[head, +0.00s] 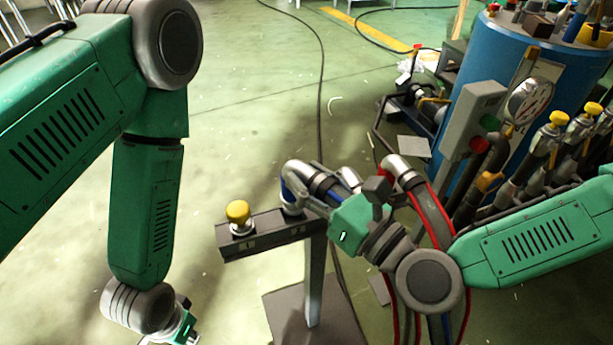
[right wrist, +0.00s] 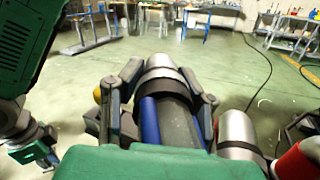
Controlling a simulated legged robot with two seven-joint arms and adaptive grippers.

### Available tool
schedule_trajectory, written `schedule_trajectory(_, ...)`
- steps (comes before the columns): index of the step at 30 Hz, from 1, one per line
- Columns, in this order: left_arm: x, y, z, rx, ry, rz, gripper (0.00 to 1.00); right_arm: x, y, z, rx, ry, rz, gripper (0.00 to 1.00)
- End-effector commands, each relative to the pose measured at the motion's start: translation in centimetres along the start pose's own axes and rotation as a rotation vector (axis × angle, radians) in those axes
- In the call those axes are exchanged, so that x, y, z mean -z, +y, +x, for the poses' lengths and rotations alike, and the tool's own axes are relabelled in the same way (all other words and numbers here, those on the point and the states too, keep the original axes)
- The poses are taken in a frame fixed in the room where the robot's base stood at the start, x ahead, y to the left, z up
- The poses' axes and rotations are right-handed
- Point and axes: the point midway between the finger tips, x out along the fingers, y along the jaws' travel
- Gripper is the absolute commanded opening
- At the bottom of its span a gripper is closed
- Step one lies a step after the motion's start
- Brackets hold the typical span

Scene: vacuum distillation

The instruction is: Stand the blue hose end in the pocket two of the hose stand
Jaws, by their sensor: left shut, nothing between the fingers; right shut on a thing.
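The hose stand (head: 268,238) is a dark bar on a grey post. A yellow-capped fitting (head: 238,212) stands at its left end, by a "1" mark. The blue hose end (head: 294,170) is a silver elbow with blue below it. Its bent tip points down at the bar, right of the yellow cap; I cannot tell whether it is in the pocket or just above. My right gripper (head: 325,188) is shut on it. In the right wrist view the blue hose end (right wrist: 163,66) lies between both fingers. My left gripper (head: 184,328) is shut and empty, low at left.
A red hose with a silver elbow end (head: 400,168) stands close to the right gripper. A blue drum (head: 510,70) with a control box (head: 473,120), gauge and yellow-capped valves fills the right side. Cables lie on the floor. Open floor lies left of the stand.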

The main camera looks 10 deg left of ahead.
Motion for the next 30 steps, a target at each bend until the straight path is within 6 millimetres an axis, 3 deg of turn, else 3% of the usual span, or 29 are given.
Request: schedule_trajectory(30, -0.1, 0.0, 1.6, 0.000, 0.000, 0.000, 0.00, 1.7, -0.3, -0.1, 0.001, -0.003, -0.001, 0.00)
